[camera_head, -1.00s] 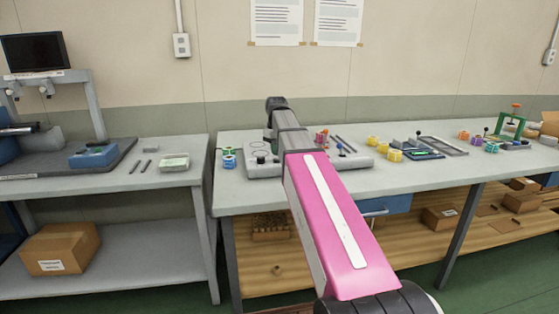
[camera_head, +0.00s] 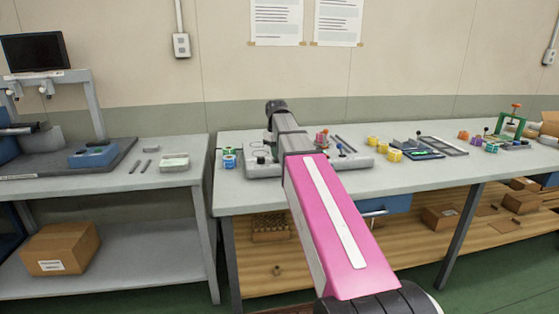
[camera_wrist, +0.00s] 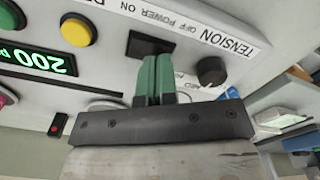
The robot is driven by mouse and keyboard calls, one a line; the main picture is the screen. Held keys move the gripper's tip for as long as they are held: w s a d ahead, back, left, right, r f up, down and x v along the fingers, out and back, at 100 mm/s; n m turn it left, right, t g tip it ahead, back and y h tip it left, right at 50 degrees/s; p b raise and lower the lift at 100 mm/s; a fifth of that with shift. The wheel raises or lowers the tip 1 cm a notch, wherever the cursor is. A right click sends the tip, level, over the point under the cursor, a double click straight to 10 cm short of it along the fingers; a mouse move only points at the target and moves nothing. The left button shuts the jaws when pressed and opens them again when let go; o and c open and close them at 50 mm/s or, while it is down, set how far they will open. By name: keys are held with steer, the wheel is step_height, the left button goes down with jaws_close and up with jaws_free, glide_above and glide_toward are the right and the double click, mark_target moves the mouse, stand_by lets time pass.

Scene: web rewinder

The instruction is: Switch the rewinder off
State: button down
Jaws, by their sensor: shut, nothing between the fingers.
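The rewinder (camera_head: 263,171) is a grey unit on the middle table in the head view, partly covered by my arm. In the wrist view its panel shows a black power switch (camera_wrist: 137,44), with an "OFF POWER ON" label (camera_wrist: 150,15) beside it. My gripper (camera_wrist: 158,62) has green fingers, closed together and empty. The fingertips overlap the edge of the switch in the picture; I cannot tell whether they touch it. The fingers hide part of the switch, and its position is not clear.
A black tension knob (camera_wrist: 211,70) sits right of my fingers. A yellow button (camera_wrist: 78,30) and a green "200" display (camera_wrist: 40,60) are to the left. Yellow parts (camera_head: 394,155) and a dark tray (camera_head: 424,154) lie right of the rewinder.

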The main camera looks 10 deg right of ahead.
steer(key=shift+f, duration=0.45)
stand_by(0.4)
steer(key=shift+r, duration=3.5)
